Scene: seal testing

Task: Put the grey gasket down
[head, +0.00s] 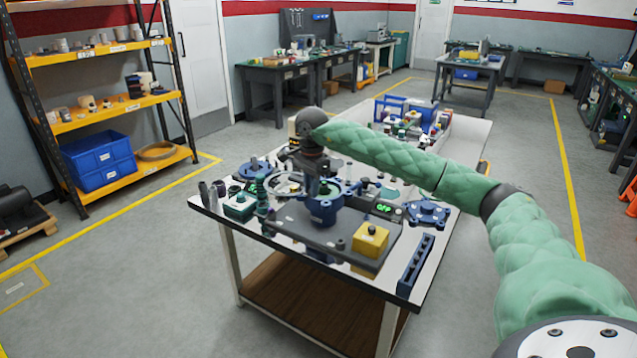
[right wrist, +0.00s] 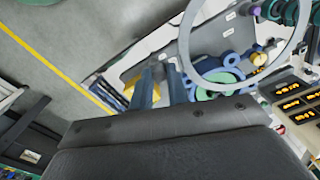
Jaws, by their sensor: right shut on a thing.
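The grey gasket is a thin, pale grey ring (head: 268,190) just left of my right gripper in the head view. In the right wrist view the gasket (right wrist: 189,38) looks large and close, with its near edge by the fingertips. My right gripper (head: 318,187) points down over the table, shut on the gasket's edge; the contact itself is hard to see. Its two fingers (right wrist: 162,85) also show in the right wrist view. A blue round housing (head: 325,210) stands just below the gripper on a dark grey plate (head: 300,228). My left gripper is out of view.
A yellow block (head: 370,240) stands on the plate's right part. A dark blue slotted bar (head: 416,264) lies near the table's right edge, with a blue flange part (head: 428,213) behind it. Green fittings (head: 240,206) crowd the left side. Little bare tabletop shows.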

